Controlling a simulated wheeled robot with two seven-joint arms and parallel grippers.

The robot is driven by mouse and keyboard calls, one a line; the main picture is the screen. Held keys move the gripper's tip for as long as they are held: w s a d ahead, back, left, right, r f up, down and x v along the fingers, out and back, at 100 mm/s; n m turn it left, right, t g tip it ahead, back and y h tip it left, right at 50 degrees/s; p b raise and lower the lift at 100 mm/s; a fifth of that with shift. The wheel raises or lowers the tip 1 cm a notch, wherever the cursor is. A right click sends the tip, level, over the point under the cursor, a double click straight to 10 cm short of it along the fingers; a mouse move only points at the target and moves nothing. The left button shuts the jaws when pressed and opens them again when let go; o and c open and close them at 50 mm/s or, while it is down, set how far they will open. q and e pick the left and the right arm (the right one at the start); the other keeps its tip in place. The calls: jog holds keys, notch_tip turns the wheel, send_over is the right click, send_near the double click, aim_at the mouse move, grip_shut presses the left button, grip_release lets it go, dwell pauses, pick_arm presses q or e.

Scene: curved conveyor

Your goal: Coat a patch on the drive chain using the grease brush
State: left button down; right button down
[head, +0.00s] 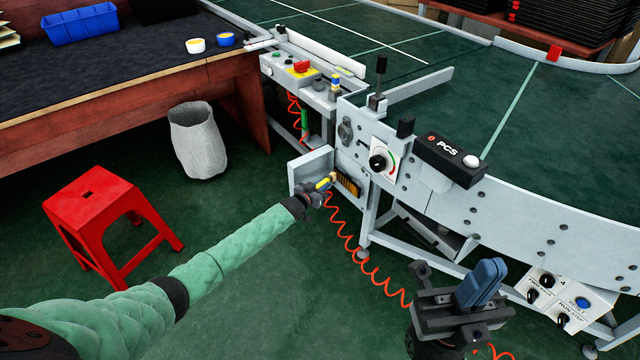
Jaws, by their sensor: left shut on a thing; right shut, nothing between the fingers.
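My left gripper (318,190) is shut on the grease brush (326,183), a small yellow piece showing at its fingertips. It is at the opening in the side of the conveyor frame, beside a brownish, ribbed strip (348,186) that looks like the drive chain. The brush end is too small to tell whether it touches the chain. My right gripper (484,281) is shut and empty at the lower right, in front of the conveyor, with blue fingers together. The gripper hides part of the opening.
An open pale panel (309,168) stands left of the opening. A coiled orange cable (370,265) hangs below. A control box (450,158) and knob panel (383,160) sit above. A red stool (100,215), grey bin (198,140) and workbench (120,75) with two small tubs stand left.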

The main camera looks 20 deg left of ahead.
pick_arm(q)
jog(key=s+d+p, duration=0.4)
jog(key=s+d, duration=0.1)
jog(key=d, duration=0.2)
jog(key=shift+s+d, duration=0.35)
dwell(0.8)
jog(key=shift+a, duration=0.1)
jog(key=shift+w+a+f+b, duration=0.1)
jog(key=shift+w+a+b, duration=0.7)
jog(key=shift+w+a, duration=0.4)
jog(key=shift+w+a+r+b, duration=0.1)
jog(key=shift+w+a+b, duration=0.75)
jog(key=shift+a, duration=0.7)
jog(key=shift+w+a+f+b, duration=0.1)
jog(key=shift+w+a+b, duration=0.6)
jog(key=shift+w+a, duration=0.55)
jog(key=shift+a, duration=0.25)
